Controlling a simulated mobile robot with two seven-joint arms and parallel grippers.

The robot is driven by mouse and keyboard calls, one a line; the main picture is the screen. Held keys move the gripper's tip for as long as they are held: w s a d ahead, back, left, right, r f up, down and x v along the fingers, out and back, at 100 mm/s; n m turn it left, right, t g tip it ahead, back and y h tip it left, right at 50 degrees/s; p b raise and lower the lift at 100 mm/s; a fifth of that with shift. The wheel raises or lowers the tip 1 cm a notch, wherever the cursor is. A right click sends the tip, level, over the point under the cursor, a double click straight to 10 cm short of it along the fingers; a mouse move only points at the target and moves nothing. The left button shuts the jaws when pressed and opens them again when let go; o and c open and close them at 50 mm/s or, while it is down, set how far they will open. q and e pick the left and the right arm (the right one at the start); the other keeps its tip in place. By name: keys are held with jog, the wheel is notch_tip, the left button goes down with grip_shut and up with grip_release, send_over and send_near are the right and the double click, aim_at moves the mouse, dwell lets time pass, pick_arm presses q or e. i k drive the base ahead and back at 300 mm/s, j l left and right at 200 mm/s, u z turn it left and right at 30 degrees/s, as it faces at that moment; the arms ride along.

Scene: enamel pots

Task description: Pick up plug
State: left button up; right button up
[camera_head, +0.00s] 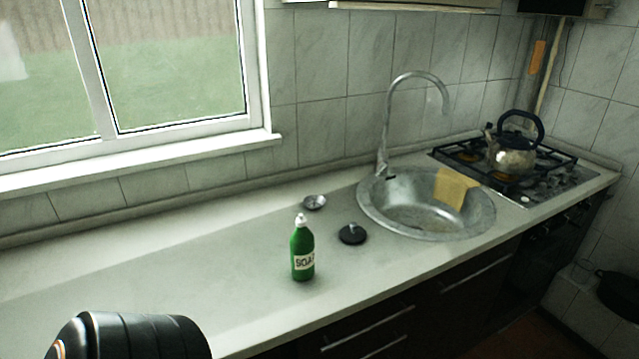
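A black round plug (352,234) with a small upright knob lies on the counter, just left of the sink (480,222). A small silver round piece (314,202), like a strainer, lies behind it and to the left. Neither of my grippers is in view. A black rounded part of my arm shows at the bottom left, far from the plug.
A green soap bottle (302,250) stands upright in front and left of the plug. A kettle (514,152) sits on the stove (540,190). The left counter (150,270) is clear.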

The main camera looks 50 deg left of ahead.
aim_at(353, 234)
jog(key=u, duration=1.5)
jog(key=i+l+u, duration=0.1)
jog(key=l, duration=0.35)
jog(key=i+l+u, duration=0.1)
jog(key=i+l, duration=0.15)
jog(key=l, duration=0.2)
jog(key=i+l+u, duration=0.15)
jog(key=l, duration=0.35)
jog(key=i+l+u, duration=0.1)
jog(key=l, duration=0.4)
jog(key=i+l+u, duration=0.1)
jog(key=l, duration=0.4)
jog(key=i+l+u, duration=0.1)
jog(key=l, duration=0.4)
jog(key=i+l, duration=0.2)
jog(key=i, duration=0.15)
jog(key=u, duration=0.05)
